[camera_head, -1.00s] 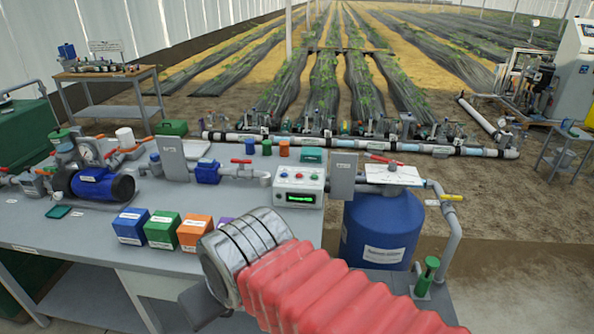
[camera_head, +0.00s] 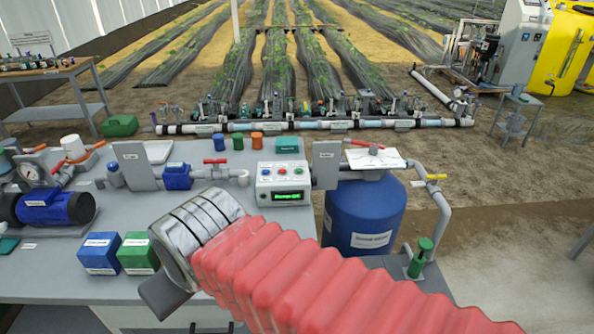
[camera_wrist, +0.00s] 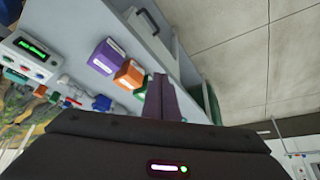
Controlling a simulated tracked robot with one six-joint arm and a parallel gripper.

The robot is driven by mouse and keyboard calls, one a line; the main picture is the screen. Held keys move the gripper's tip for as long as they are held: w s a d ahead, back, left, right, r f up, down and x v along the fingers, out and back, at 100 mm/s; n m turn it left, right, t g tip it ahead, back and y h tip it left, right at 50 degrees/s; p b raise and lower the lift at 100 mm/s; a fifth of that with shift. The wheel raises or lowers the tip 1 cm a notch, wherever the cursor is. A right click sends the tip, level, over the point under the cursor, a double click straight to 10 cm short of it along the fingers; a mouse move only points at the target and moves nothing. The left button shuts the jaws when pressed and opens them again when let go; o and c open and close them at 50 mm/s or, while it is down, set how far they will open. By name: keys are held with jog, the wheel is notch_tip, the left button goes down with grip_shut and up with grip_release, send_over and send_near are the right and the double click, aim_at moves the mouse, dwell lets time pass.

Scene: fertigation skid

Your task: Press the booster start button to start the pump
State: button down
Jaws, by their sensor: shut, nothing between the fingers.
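The pale grey control box (camera_head: 284,183) stands on the bench, left of the blue tank. It has a lit green display (camera_head: 288,196) and a row of small coloured buttons (camera_head: 281,171) above it. The labels are too small to read. In the wrist view the control box (camera_wrist: 28,55) is at the upper left. My gripper (camera_head: 165,293) hangs in front of the bench edge, left of and nearer than the box and apart from it. Its dark fingers (camera_wrist: 163,92) are together and empty in the wrist view.
A blue pump (camera_head: 55,207) is at the left. Blue and green boxes (camera_head: 138,253) stand near the bench front; orange and purple boxes show in the wrist view (camera_wrist: 108,56). A grey panel (camera_head: 326,165) and blue tank (camera_head: 362,215) flank the control box on the right.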

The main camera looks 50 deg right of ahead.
jog(key=w+d+r+m+t, duration=0.1)
jog(key=w+d+r+m, duration=0.15)
jog(key=w+d, duration=0.85)
jog(key=w+d+r+m, duration=0.1)
jog(key=w+d+m, duration=0.2)
jog(key=w+d, duration=0.8)
jog(key=m+t+h, duration=0.2)
jog(key=m, duration=0.4)
send_over(301, 172)
notch_tip(301, 172, down, 10)
jog(key=shift+d+r, duration=0.15)
jog(key=shift+r, duration=0.05)
jog(key=shift+f, duration=0.15)
jog(key=shift+f, duration=4.25)
